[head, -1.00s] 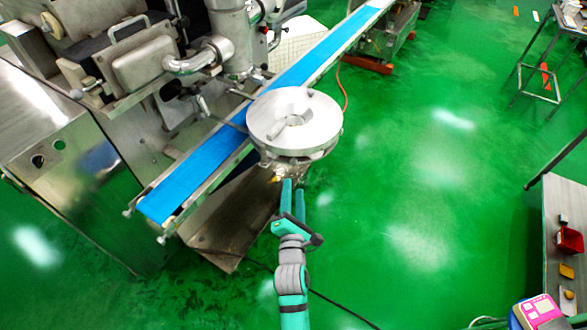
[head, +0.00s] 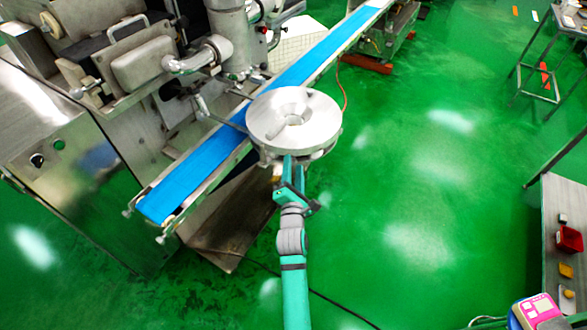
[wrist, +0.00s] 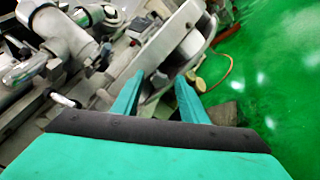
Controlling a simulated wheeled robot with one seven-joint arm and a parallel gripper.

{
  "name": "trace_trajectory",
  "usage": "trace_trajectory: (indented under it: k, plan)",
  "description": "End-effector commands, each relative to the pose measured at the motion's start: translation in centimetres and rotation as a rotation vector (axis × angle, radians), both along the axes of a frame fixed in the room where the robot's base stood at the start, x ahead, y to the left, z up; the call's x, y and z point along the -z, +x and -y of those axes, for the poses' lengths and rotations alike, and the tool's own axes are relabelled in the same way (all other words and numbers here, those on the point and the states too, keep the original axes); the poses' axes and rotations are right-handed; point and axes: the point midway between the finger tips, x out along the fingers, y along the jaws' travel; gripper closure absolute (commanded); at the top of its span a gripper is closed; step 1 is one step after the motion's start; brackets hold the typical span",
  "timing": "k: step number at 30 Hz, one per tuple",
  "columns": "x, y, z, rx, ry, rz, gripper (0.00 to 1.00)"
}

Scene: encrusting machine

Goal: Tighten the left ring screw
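The round metal ring unit (head: 265,118), a thick pale disc with a central opening, sits beside the blue conveyor in the head view. In the wrist view its tilted rim (wrist: 168,42) lies just beyond my fingertips. I cannot make out the left ring screw for certain. A small yellowish knob-like part (wrist: 199,85) shows under the ring, just right of my right finger. My gripper (head: 294,158) reaches the near underside of the ring. In the wrist view my gripper (wrist: 158,80) is open, its fingers spread with no object clearly held. Contact with the ring cannot be told.
The blue conveyor belt (head: 205,165) runs diagonally left of the ring. The steel machine body (head: 75,165) fills the left. Green floor (head: 420,200) is clear to the right. A side table (head: 563,205) with small coloured items stands at the far right.

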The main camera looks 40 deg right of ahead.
Motion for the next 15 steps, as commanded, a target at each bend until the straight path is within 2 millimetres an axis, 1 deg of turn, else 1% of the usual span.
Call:
trace_trajectory:
  k: [1, 2, 3, 5, 6, 7, 15]
  plan:
    - [0.0, 0.0, -0.03, 0.0, 0.0, 0.0, 0.6]
    - [0.0, 0.0, -0.03, 0.0, 0.0, 0.0, 0.63]
    - [0.0, 0.0, -0.03, 0.0, 0.0, 0.0, 0.72]
    - [-0.01, -0.01, -0.03, 0.0, 0.0, 0.0, 0.87]
    - [0.0, -0.02, -0.03, 0.0, 0.0, 0.0, 0.96]
    - [0.0, -0.02, -0.02, 0.0, 0.0, 0.0, 1.0]
    - [0.01, -0.05, 0.02, 0.001, 0.014, 0.01, 1.0]
